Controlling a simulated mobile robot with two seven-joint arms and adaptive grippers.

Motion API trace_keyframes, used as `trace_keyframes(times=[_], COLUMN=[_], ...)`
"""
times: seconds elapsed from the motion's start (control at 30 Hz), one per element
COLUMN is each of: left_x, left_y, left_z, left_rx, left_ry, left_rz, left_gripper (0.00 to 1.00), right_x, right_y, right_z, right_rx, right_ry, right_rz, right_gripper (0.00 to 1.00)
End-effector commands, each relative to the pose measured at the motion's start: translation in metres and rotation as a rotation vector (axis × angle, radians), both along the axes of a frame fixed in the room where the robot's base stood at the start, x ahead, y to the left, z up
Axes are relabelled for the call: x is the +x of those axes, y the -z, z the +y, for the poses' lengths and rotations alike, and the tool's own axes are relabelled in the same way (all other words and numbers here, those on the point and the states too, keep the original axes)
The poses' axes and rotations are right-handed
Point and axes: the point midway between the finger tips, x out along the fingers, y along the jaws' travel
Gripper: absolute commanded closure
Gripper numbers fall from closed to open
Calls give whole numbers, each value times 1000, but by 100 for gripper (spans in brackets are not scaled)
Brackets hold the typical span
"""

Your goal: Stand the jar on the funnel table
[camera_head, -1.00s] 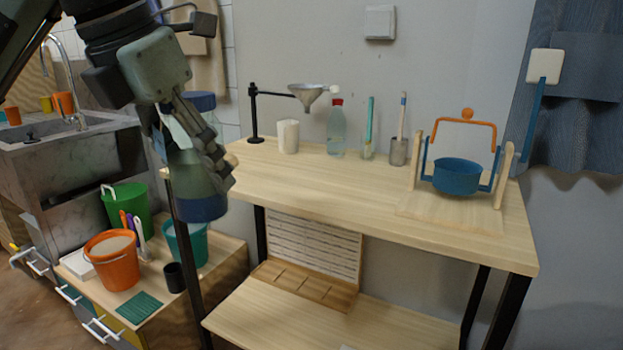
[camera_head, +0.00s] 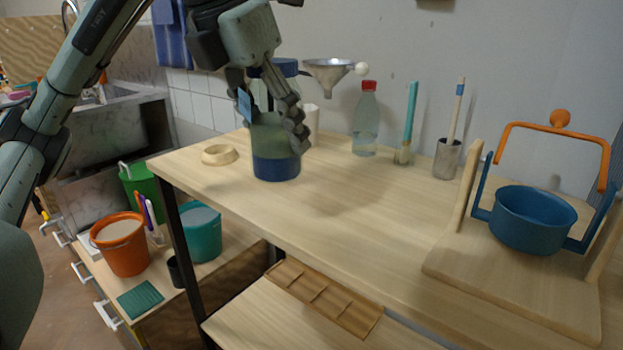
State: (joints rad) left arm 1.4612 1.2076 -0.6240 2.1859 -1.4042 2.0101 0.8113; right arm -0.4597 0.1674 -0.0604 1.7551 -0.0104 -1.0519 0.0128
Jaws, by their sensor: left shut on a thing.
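The jar (camera_head: 276,167) has a blue lid, a see-through greenish body and a blue base. My left gripper (camera_head: 272,122) is shut around its body from above, and the fingers hide part of it. The jar is upright over the left part of the funnel table (camera_head: 350,210), a pale wooden top on dark legs. I cannot tell whether its base touches the wood. The metal funnel (camera_head: 328,72) hangs behind the jar to the right; its stand is hidden. My right gripper is not in view.
A wooden ring (camera_head: 220,155) lies left of the jar. Behind stand a red-capped bottle (camera_head: 366,125), a brush (camera_head: 408,115) and a metal cup (camera_head: 447,158). The table's front middle is clear.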

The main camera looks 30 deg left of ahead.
Motion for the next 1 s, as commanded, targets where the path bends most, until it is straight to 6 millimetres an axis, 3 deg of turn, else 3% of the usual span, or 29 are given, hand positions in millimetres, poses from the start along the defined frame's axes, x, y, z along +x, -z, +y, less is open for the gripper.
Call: trace_keyframes(times=[0.23,0.43,0.6,0.83,1.0], left_x=[53,84,94,94,95], left_y=[36,51,58,88,97], left_z=[10,18,21,21,21], left_rx=[-4,-2,0,2,0], left_ry=[-1,-2,-1,-2,-1], left_rz=[4,0,-2,1,-4], left_gripper=[100,100,100,100,100], right_x=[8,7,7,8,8], right_y=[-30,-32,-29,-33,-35], right_z=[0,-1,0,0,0], right_rx=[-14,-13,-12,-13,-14], right_ry=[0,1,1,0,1], right_rz=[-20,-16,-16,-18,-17], right_gripper=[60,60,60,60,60])
